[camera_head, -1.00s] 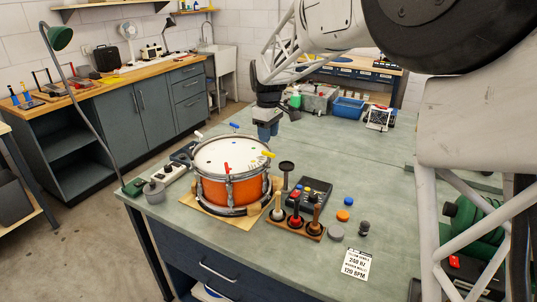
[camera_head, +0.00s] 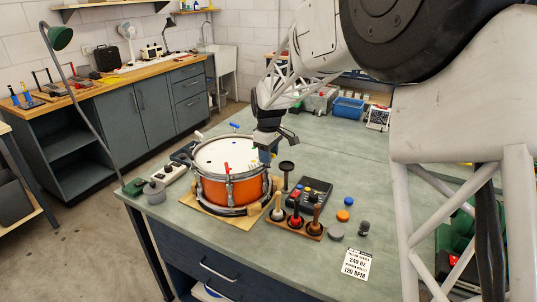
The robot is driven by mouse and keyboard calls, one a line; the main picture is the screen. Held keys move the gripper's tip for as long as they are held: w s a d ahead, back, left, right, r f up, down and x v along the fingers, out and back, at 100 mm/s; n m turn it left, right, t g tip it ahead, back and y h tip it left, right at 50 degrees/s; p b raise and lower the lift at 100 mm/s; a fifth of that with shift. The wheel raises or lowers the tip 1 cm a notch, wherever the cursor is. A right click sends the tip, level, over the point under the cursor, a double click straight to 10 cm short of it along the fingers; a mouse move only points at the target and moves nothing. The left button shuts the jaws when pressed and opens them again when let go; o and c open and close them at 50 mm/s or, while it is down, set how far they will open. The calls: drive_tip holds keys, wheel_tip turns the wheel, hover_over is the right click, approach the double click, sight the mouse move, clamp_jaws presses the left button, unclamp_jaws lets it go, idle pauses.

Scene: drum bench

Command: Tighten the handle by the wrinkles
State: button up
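An orange drum (camera_head: 212,188) with a white head (camera_head: 212,157) stands on the bench. Coloured handles sit around its rim: a red handle (camera_head: 227,168) at the front and a blue handle (camera_head: 234,126) at the back. My gripper (camera_head: 266,155) points down at the drum's right rim, where it hides the yellow handle seen there earlier. I cannot tell whether its fingers are open or shut, or whether they touch the handle. Wrinkles in the head are too small to make out clearly.
A wooden rack (camera_head: 296,225) with several upright tools stands right of the drum, beside a black control box (camera_head: 310,192). A dark round-topped stand (camera_head: 286,173) is close to my gripper. A printed card (camera_head: 356,264) lies at the front right.

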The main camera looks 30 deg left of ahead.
clamp_jaws()
drive_tip(key=shift+m, duration=0.4)
drive_tip(key=m, duration=0.4)
drive_tip(key=shift+m, duration=2)
unclamp_jaws()
